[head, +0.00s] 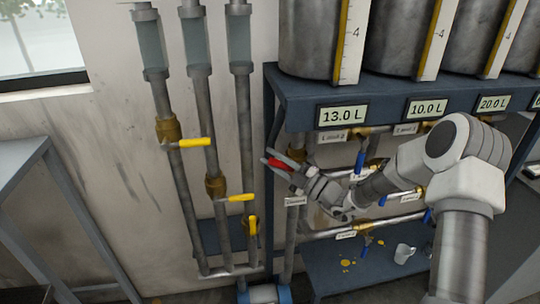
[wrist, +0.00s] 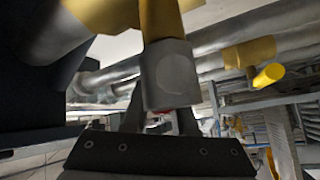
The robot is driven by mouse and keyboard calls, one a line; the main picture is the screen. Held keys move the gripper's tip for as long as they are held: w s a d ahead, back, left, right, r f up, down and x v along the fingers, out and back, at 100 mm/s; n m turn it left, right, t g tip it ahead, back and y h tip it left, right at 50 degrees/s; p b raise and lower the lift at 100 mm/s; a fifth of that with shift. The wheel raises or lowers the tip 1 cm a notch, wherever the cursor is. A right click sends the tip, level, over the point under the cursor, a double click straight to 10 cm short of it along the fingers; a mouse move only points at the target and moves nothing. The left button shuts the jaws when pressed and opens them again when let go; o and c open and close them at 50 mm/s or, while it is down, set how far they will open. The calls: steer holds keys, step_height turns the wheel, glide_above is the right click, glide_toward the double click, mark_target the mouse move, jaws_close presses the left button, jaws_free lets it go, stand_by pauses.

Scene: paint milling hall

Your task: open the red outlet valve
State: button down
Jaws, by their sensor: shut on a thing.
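The red outlet valve shows as a red handle (head: 279,164) beside the front left post of the tank rack in the head view. My gripper (head: 272,160) reaches in from the right and is shut on this handle. Its fingers cover part of it. The valve's inner state cannot be seen.
Pipes with yellow-handled valves (head: 195,142) run down the wall on the left. Blue-handled valves (head: 360,163) sit under the tanks, behind my arm. A grey table (head: 22,152) stands far left.

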steer(key=shift+w+d+r+m+t+h+p, duration=0.25)
steer(key=shift+d+r+m+t+p, duration=0.55)
steer(key=shift+m+t, duration=1.05)
steer(key=shift+w+d+r+m+t+h+p, duration=0.2)
steer(key=shift+d+r+m+t+p, duration=0.9)
steer(key=shift+m, duration=1.1)
steer(key=shift+w+d+r+m+t+h+p, duration=0.15)
steer(key=shift+w+d+r+m+t+p, duration=0.4)
steer(key=shift+m+t, duration=1.4)
steer(key=shift+s+d+f, duration=0.15)
steer(key=shift+s+d, duration=0.05)
steer(key=c, duration=0.7)
jaws_free()
